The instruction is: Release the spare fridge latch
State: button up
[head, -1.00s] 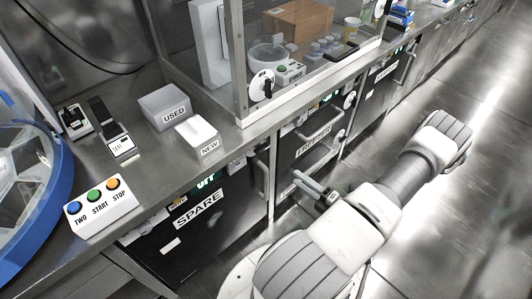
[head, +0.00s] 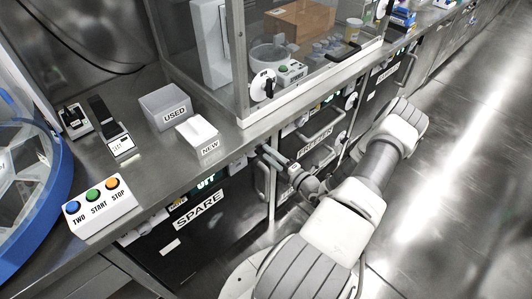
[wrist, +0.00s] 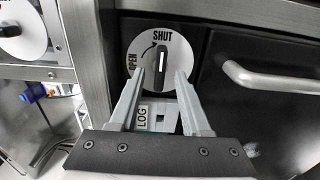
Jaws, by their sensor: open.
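The spare fridge (head: 165,245) is a dark door under the counter with a SPARE sign and a lit OFF readout. In the wrist view its latch (wrist: 158,58) is a dark grip on a white round dial, in line with the SHUT mark. The OPEN mark is to the left of the grip. My gripper (wrist: 161,76) is open, one finger on each side of the grip's lower end in the picture; contact cannot be told. In the head view my gripper (head: 266,153) is at the fridge's upper right corner and hides the latch.
The fridge's bar handle (wrist: 268,76) stands out to the right of the dial in the wrist view. The counter edge (wrist: 88,65) runs close to the left. The freezer (head: 315,135) is beside the fridge. Open floor (head: 450,200) lies at right.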

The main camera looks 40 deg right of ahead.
jog(key=shift+w+a, duration=0.1)
jog(key=shift+w, duration=0.8)
jog(key=shift+c, duration=0.3)
grip_shut()
